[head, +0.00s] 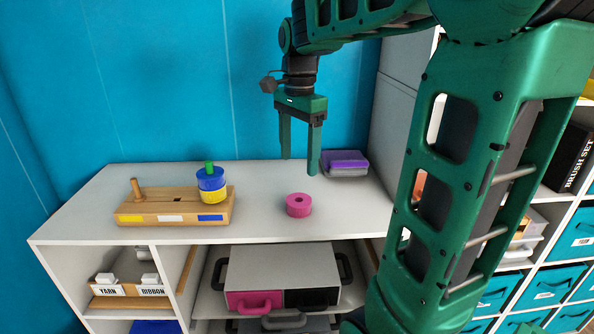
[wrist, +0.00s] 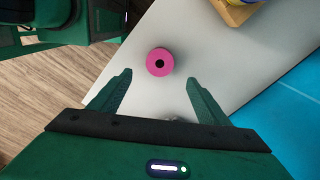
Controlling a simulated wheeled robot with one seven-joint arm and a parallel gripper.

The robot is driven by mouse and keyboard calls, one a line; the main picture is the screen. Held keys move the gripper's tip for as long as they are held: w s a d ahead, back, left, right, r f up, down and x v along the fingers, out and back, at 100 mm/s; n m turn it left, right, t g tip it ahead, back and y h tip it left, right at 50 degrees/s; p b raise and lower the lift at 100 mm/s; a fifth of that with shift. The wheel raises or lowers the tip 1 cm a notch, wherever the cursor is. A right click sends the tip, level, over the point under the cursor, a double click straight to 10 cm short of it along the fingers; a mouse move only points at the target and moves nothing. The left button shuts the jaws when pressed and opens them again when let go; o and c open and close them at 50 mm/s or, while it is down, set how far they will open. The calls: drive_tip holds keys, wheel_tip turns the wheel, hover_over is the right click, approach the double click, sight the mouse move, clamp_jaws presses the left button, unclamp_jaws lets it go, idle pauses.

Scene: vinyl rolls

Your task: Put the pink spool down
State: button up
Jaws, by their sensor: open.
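The pink spool (head: 298,205) stands upright on the white shelf top (head: 255,180), near its front edge. It also shows in the wrist view (wrist: 160,61), with its dark centre hole facing up, ahead of and between the fingertips. My gripper (head: 300,165) is open and empty, fingers pointing down, above the shelf top behind the spool and apart from it. In the wrist view both fingers (wrist: 159,82) are spread wide with nothing between them.
A wooden peg stand (head: 175,206) at the left holds a blue spool (head: 211,179) over a yellow one (head: 213,194) on one peg; another peg is bare. A purple-and-grey block (head: 345,163) lies at the back right. Drawers (head: 282,275) and a bin (head: 125,285) sit below.

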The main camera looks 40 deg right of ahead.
drive_tip(key=s+f+n, duration=0.5)
drive_tip(key=s+f, duration=0.1)
drive_tip(key=s, duration=0.4)
drive_tip(key=s+f+n, duration=0.6)
drive_tip(key=s, duration=0.5)
drive_tip(key=shift+f+n, duration=0.25)
drive_tip(key=shift+n, duration=0.05)
drive_tip(key=shift+a, duration=0.1)
drive_tip(key=shift+w+f, duration=0.25)
drive_tip(key=shift+w, duration=0.45)
